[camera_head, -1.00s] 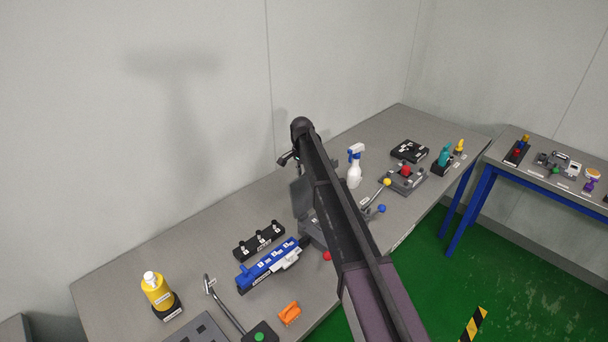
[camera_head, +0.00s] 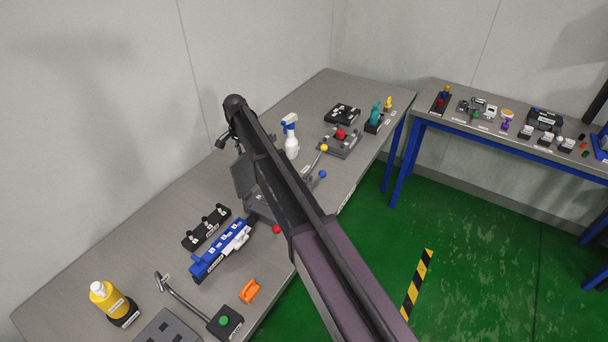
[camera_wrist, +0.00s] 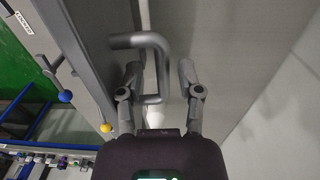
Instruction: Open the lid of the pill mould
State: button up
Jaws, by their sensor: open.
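The pill mould seems to be the grey unit (camera_head: 260,205) on the long bench, mostly hidden behind my arm. A flat grey panel (camera_head: 242,176), apparently its lid, stands steeply raised at its back. In the wrist view a bent grey bar handle (camera_wrist: 163,62) runs beside a long grey slab edge (camera_wrist: 78,48). My gripper (camera_wrist: 160,68) is open, with its fingers on either side of part of the handle. I cannot tell whether they touch it. In the head view my gripper (camera_head: 226,140) is small and partly hidden by the arm.
A white spray bottle (camera_head: 291,140) stands just right of my arm. A blue device (camera_head: 220,248) and a black block with knobs (camera_head: 207,228) lie nearer. A yellow bottle (camera_head: 112,302) stands at the front left. A second bench (camera_head: 425,95) stands at the right.

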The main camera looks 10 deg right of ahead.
jog(key=s+d+f+b, duration=0.1)
jog(key=s+d, duration=0.2)
jog(key=d, duration=0.1)
jog(key=s+d+f+b, duration=0.2)
jog(key=s+d, duration=0.1)
jog(key=d, duration=0.1)
jog(key=s+d+f+b, duration=0.1)
jog(key=s+d+b, duration=0.1)
jog(key=s+d, duration=0.2)
jog(key=shift+d+f, duration=0.25)
jog(key=shift+f, duration=0.05)
jog(key=shift+s+d+f+t+y+b, duration=0.4)
jog(key=shift+f+y+b, duration=0.15)
jog(key=shift+y+b, duration=0.1)
notch_tip(320, 180, up, 14)
jog(key=d+p, duration=0.1)
jog(key=p, duration=1.3)
jog(key=s+d+f+n+b, duration=0.3)
jog(key=s+d, duration=0.3)
jog(key=s, duration=0.3)
jog(key=shift+s+d+f+b, duration=0.2)
jog(key=shift+s+f+b, duration=0.15)
jog(key=shift+f+b, duration=0.25)
jog(key=shift+h, duration=0.25)
